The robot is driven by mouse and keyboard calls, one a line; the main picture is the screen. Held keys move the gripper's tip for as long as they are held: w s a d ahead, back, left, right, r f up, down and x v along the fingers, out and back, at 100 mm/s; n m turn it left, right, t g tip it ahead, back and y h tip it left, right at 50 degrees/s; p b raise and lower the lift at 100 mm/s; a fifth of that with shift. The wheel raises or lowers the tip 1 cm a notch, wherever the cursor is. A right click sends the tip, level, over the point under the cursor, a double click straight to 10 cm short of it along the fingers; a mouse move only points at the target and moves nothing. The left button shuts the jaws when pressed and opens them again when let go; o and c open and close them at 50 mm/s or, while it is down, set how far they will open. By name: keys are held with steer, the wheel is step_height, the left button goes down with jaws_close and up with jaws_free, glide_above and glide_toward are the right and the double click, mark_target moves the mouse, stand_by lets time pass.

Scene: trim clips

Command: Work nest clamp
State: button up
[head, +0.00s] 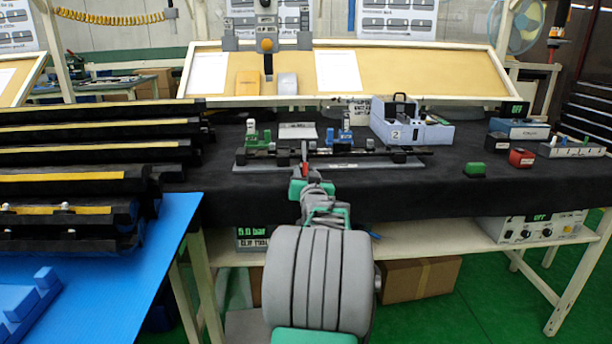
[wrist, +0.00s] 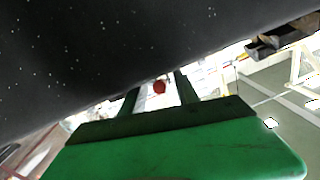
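The work nest (head: 330,165) is a long grey base with a dark bar along it, on the black-covered bench in the head view. A green toggle clamp (head: 259,141) stands behind its left part, and a blue one (head: 339,137) stands behind its middle. My gripper (head: 304,178) is at the nest's front edge, left of its middle; my arm hides part of it. A small red piece shows just beyond the gripper. In the wrist view my two dark fingers (wrist: 158,92) stand apart, with a round red knob (wrist: 159,87) seen between them, clear of both.
A grey-blue box (head: 410,125) marked 2 stands behind the nest's right end. Green (head: 475,170) and red (head: 521,158) blocks sit to the right. Long dark trim racks (head: 85,183) fill the left. The dark bench cover spans the wrist view's upper left.

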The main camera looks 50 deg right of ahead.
steer(key=shift+c, duration=0.6)
jaws_close()
stand_by(0.8)
